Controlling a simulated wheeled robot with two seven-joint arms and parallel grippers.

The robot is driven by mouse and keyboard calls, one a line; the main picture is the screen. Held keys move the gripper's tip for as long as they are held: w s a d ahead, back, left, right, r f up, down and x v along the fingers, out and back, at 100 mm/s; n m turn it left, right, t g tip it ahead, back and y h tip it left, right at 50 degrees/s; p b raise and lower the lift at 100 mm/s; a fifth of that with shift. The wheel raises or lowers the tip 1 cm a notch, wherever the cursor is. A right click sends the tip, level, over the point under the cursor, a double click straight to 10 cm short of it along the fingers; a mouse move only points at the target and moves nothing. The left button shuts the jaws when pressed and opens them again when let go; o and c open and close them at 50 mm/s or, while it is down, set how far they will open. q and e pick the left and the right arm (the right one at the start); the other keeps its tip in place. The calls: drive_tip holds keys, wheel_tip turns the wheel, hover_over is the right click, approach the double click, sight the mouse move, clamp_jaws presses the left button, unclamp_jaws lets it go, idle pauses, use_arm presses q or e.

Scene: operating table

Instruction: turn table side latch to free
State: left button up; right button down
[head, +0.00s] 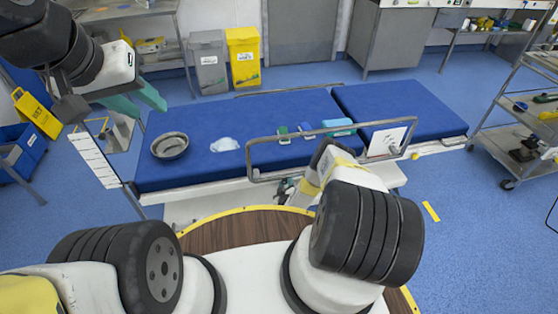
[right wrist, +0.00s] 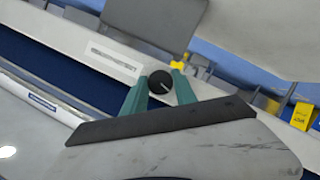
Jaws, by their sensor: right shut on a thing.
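The operating table (head: 240,113) has a blue padded top and a grey side rail (head: 325,134) raised along its near side. The side latch shows as a round black knob (right wrist: 160,82) with a light mark on its face, on the table's pale side. My right gripper (right wrist: 160,90) has its green fingers on either side of the knob and is shut on it. In the head view my right arm hides most of that gripper and the latch. My left gripper (head: 150,108) is open and empty, its green fingers apart above the table's left end.
A metal bowl (head: 170,146), a crumpled white cloth (head: 225,144) and several small items lie on the table. A grey bin (head: 208,62) and a yellow bin (head: 244,57) stand behind it. A shelf cart (head: 520,110) stands at the right. Blue floor is clear between cart and table.

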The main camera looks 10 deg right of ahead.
drive_tip(key=shift+n+t+h, duration=0.3)
drive_tip(key=shift+n+h, duration=0.3)
drive_tip(key=shift+n, duration=0.4)
drive_tip(key=c, duration=1)
unclamp_jaws()
drive_tip(key=v, duration=0.8)
drive_tip(key=shift+f, duration=0.1)
